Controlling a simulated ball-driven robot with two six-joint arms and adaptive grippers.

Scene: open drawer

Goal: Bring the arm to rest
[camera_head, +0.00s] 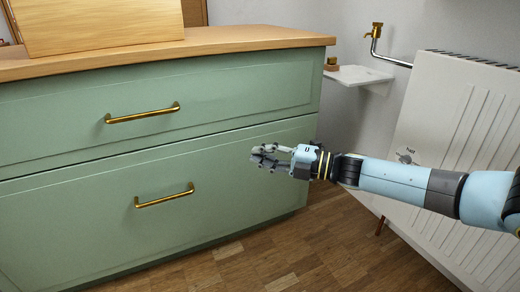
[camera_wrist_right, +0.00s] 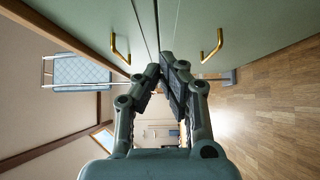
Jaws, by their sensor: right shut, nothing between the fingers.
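My right gripper (camera_head: 262,158) is shut and empty. Its arm comes in from the right, and the fingers point left in front of the green cabinet's lower drawer front. The gripper is to the right of the lower brass handle (camera_head: 164,196) and appears apart from it. The fingertips (camera_wrist_right: 166,72) come together in the wrist view, with two brass handles beyond them, one (camera_wrist_right: 119,49) on the left and one (camera_wrist_right: 213,46) on the right. The upper handle (camera_head: 142,113) is also clear of the gripper. Both drawer fronts look closed. My left gripper is out of view.
The wooden cabinet top (camera_head: 235,41) carries a wooden box (camera_head: 100,24). A white radiator (camera_head: 462,120) stands behind my right arm. A small white shelf (camera_head: 358,75) and a brass tap (camera_head: 375,31) are on the wall. The wooden floor (camera_head: 300,245) below is clear.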

